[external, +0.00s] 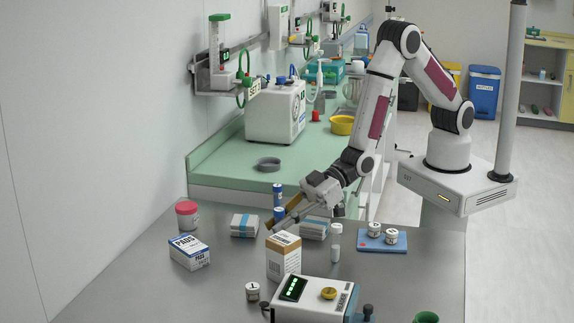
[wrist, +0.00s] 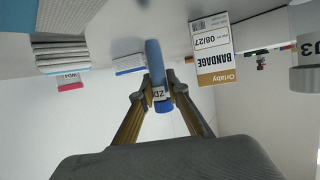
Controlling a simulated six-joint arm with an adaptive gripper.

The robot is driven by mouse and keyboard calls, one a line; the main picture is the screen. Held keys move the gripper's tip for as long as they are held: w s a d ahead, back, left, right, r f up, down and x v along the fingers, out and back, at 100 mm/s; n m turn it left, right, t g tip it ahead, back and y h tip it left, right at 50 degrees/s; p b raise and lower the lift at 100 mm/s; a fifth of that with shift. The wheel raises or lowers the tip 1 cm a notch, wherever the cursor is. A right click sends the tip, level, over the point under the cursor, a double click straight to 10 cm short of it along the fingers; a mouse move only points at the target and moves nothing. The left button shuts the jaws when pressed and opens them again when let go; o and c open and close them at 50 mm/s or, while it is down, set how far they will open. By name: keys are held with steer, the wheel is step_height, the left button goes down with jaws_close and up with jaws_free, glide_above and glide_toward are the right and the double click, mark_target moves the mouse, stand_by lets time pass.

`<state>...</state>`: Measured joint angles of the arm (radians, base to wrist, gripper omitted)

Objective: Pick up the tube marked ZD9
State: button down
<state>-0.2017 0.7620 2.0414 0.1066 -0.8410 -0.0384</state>
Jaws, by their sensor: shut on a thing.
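The tube (external: 278,190) is blue with a white band and stands roughly upright above the middle of the steel table in the external view. In the wrist view the tube (wrist: 154,62) shows a white label reading "ZD"; the last character is hidden by a finger. My gripper (wrist: 160,97) is shut on the tube, with one finger on each side near the label. In the external view my gripper (external: 280,218) reaches down from the right with its fingers at the tube. I cannot tell whether the tube's lower end touches the table.
A bandage box (external: 284,257) stands close in front of my gripper. Gauze packs (external: 244,225) lie left, with more (external: 314,228) to the right. A clear vial (external: 336,243), a blue tray (external: 370,246) with jars and a white device (external: 318,305) are nearby.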

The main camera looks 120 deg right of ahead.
steer(key=shift+r, duration=3.85)
